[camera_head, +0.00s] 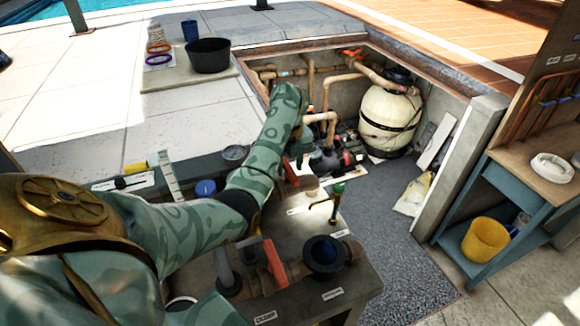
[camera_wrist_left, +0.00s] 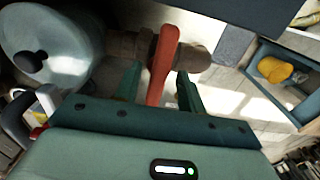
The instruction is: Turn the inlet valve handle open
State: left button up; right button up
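A red valve handle (camera_wrist_left: 162,65) stands on a brown pipe fitting (camera_wrist_left: 198,60) in the left wrist view. My left gripper (camera_wrist_left: 159,88) is open, with one finger on each side of the handle and a gap showing between fingers and handle. Another red handle (camera_head: 274,263) stands on a pipe on the near bench. No label naming the inlet valve can be read. My right gripper is not in view.
A cream filter tank (camera_head: 389,118) stands in the pit behind several pipes. A blue shelf with a yellow bucket (camera_head: 485,240) stands right. The gravel floor (camera_head: 410,260) is mostly clear.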

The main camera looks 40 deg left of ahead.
pick_arm(q)
grip_shut()
